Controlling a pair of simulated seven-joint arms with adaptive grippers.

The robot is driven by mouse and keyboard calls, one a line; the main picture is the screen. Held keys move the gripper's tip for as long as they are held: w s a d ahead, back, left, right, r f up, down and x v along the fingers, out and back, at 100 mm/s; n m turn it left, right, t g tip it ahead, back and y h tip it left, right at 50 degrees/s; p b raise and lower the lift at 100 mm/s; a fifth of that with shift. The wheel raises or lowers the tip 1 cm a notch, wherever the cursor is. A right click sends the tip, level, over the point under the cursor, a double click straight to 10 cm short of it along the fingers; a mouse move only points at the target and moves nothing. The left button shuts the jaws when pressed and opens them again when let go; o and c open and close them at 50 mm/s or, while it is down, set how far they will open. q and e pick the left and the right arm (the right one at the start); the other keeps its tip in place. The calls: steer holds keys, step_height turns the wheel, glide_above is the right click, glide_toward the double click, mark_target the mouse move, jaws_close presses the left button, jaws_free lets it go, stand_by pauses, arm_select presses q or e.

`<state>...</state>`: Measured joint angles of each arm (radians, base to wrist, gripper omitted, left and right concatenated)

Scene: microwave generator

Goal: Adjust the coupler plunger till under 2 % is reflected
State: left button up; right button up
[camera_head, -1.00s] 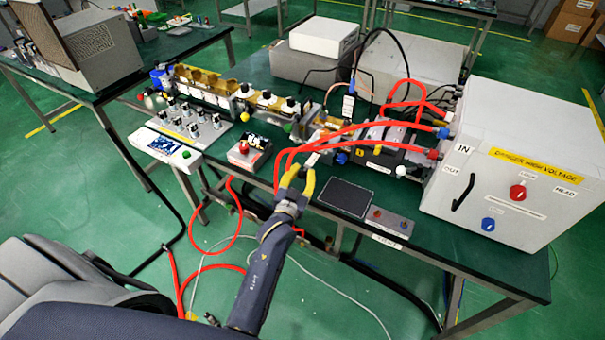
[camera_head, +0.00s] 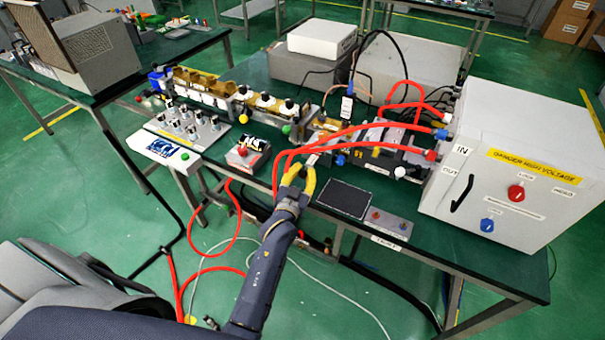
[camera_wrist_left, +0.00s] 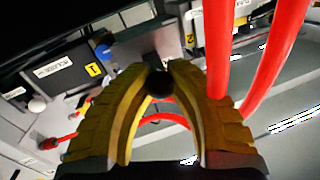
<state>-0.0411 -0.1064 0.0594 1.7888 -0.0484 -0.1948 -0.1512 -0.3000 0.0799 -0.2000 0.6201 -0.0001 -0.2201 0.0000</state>
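My left gripper (camera_head: 300,176) has yellow fingers and is at the front edge of the green bench, below the red hoses. In the left wrist view its fingers (camera_wrist_left: 160,78) close in on both sides of a round black knob (camera_wrist_left: 158,84), which fills the gap between the tips. The knob is hidden in the head view, and no label on it can be read. A console with a lit screen (camera_head: 173,152) stands to the left, its reading too small to make out. My right gripper is not in view.
Red hoses (camera_head: 345,138) arch just above the gripper to a white high-voltage cabinet (camera_head: 520,160). A box with a red button (camera_head: 242,150) is to the left. A black mat (camera_head: 345,199) and a small terminal box (camera_head: 388,222) lie to the right.

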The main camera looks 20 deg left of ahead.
arm_select(q)
steer(key=o, duration=0.7)
steer(key=shift+s, duration=0.1)
steer(key=s, duration=0.8)
steer(key=s+d, duration=0.1)
steer(key=s, duration=0.2)
steer(key=shift+s, duration=0.4)
steer(key=shift+s+d, duration=0.1)
